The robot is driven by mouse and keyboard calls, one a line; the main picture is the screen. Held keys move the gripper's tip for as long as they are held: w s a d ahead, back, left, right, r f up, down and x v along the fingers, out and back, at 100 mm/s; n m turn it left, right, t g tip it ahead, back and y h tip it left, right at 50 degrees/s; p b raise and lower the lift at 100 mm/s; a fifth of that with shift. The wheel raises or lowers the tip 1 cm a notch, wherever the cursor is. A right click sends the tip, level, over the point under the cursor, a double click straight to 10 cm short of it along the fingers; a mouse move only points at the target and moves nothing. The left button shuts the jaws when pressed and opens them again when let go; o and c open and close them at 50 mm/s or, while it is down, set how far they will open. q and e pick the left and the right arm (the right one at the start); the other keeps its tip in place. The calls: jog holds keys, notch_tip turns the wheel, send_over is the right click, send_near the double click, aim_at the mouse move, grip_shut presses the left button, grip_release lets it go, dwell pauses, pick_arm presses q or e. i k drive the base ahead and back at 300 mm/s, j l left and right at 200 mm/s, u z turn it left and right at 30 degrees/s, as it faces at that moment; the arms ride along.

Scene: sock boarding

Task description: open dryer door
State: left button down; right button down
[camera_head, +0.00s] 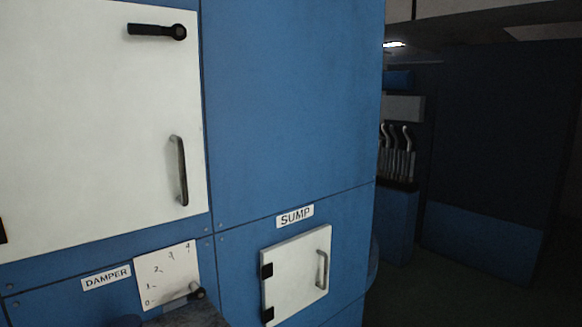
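A large white door (90,120), likely the dryer door, fills the upper left of the head view and sits flush in a blue cabinet (290,110). It looks closed. A black lever latch (157,31) lies nearly level at its upper right corner. A dark upright bar handle (179,170) is on its right side. A black hinge piece (2,231) shows at its lower left, cut by the picture edge. Neither of my grippers is in view.
Below the door are a "DAMPER" label and a white scale plate (167,277) with a dark knob (197,293). A smaller white "SUMP" door (297,275) looks closed. To the right, a dim area holds a rack of pale curved-top pieces (398,152).

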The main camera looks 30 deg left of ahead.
aim_at(101, 132)
jog(key=u, duration=1.85)
